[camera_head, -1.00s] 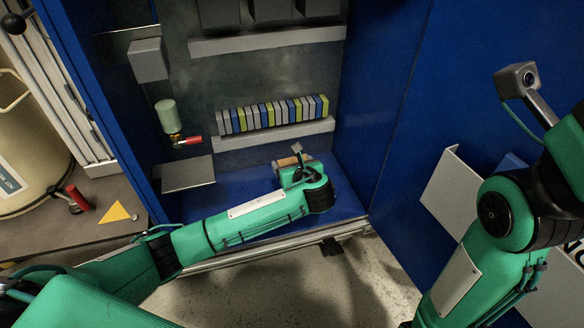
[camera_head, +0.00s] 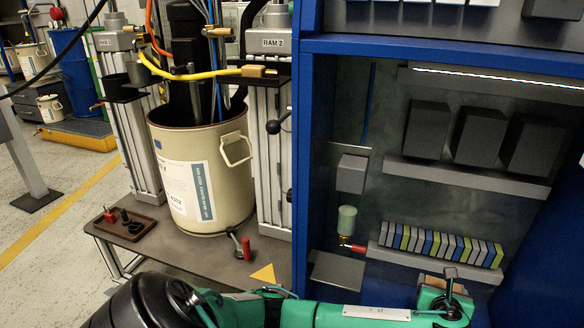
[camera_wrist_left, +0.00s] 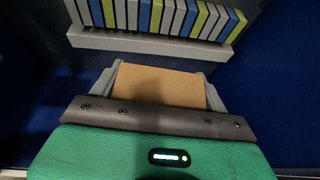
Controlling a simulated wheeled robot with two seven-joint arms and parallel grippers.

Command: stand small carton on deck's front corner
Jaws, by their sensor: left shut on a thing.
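A small tan carton (camera_wrist_left: 160,84) is between the two grey fingers of my left gripper (camera_wrist_left: 160,88) in the left wrist view. The fingers are shut on its sides. In the head view my left gripper (camera_head: 446,290) is low at the right, inside the blue cabinet, below the row of coloured blocks; the carton is only partly visible there. The grey-brown deck (camera_head: 215,258) of the drum pump is at the lower left, with a yellow triangle (camera_head: 264,273) near its front right corner. The carton is well to the right of the deck. My right gripper is out of view.
A cream drum (camera_head: 200,175) stands on the deck between ram columns. A red-handled clamp (camera_head: 244,248) sits near the triangle, and a brown tray (camera_head: 125,225) at the left. The blue cabinet wall (camera_head: 302,190) separates the deck from the shelf (camera_head: 405,258) of blocks.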

